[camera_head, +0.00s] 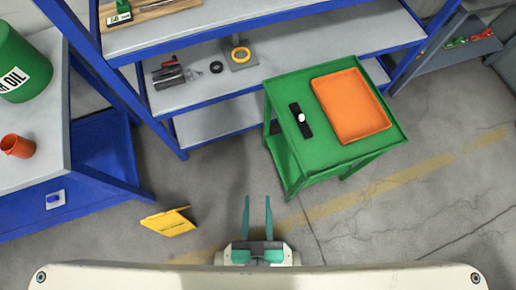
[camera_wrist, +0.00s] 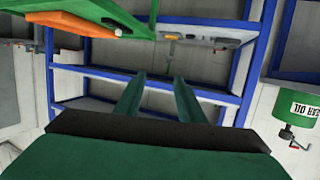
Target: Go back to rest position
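My gripper (camera_head: 257,199) is at the bottom middle of the head view, in front of my pale body edge. Its two teal fingers are apart, with nothing between them. The fingers also show in the wrist view (camera_wrist: 159,77), open and empty, with the blue shelf behind them. The gripper is apart from every object, to the left of and in front of the green table (camera_head: 285,160). On that table are an orange tray (camera_head: 351,106) and a black strip with a white knob (camera_head: 301,119).
A blue-framed shelf (camera_head: 220,90) with grey boards stands behind. A blue workbench (camera_head: 60,205) with a green oil drum (camera_head: 20,65) and orange mug (camera_head: 18,146) is at left. A yellow sign (camera_head: 168,222) is on the floor. Floor at right is clear.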

